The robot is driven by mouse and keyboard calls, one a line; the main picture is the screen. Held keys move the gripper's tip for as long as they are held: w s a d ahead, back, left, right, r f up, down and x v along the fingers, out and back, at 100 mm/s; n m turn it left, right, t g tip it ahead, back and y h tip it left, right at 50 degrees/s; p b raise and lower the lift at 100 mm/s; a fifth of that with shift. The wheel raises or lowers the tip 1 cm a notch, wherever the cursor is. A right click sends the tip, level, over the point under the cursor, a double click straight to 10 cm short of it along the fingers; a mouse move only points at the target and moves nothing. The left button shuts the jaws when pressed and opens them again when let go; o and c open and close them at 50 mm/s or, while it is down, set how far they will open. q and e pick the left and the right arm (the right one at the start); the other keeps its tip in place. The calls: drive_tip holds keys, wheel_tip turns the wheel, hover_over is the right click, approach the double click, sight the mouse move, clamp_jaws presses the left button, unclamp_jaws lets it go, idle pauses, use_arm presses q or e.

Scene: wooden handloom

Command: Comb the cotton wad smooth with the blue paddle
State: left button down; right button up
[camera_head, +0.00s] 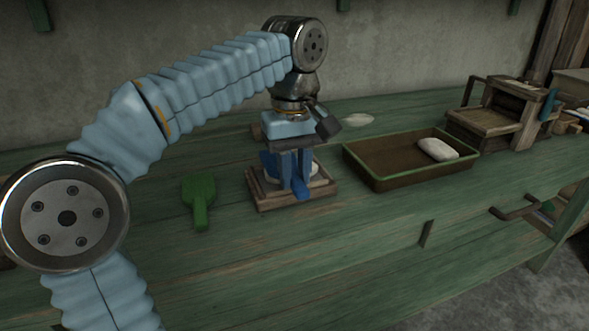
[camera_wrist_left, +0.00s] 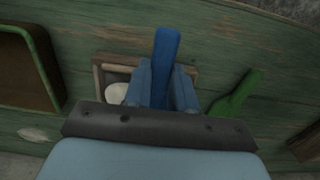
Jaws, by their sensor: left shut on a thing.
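My left gripper (camera_head: 295,186) points down over a small wooden frame (camera_head: 264,200) on the green bench. It is shut on the blue paddle (camera_head: 301,193), whose handle sticks out toward the front between the fingers. The paddle also shows in the left wrist view (camera_wrist_left: 167,45). A white cotton wad (camera_head: 317,180) lies in the wooden frame, mostly hidden behind the gripper and paddle; part of it shows in the left wrist view (camera_wrist_left: 117,93). I cannot tell whether the paddle touches the wad. My right gripper is not in view.
A green paddle (camera_head: 200,198) lies left of the frame. A green-rimmed tray (camera_head: 385,165) with a white wad (camera_head: 437,149) stands to the right. A flat white piece (camera_head: 358,119) lies behind. The wooden handloom (camera_head: 497,118) is at the far right. The front bench is clear.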

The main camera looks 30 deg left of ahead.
use_arm(q)
drive_tip(key=shift+w+d+r+p, duration=0.15)
drive_tip(key=shift+w+d+p, duration=0.3)
drive_tip(key=shift+p, duration=0.15)
drive_tip(key=shift+w+d+p, duration=0.85)
drive_tip(key=shift+w+p, duration=0.05)
drive_tip(key=shift+w, duration=0.2)
drive_tip(key=shift+w+d+f, duration=0.3)
drive_tip(key=shift+w+d, duration=0.05)
drive_tip(key=shift+s+a, duration=0.1)
drive_tip(key=shift+s+a+f, duration=0.1)
drive_tip(key=shift+s+a, duration=0.1)
drive_tip(key=shift+s+a+r+b, duration=0.2)
drive_tip(key=shift+s+a+b, duration=0.3)
drive_tip(key=shift+s+a, duration=1)
drive_tip(key=shift+s+d, duration=0.1)
drive_tip(key=shift+d, duration=0.05)
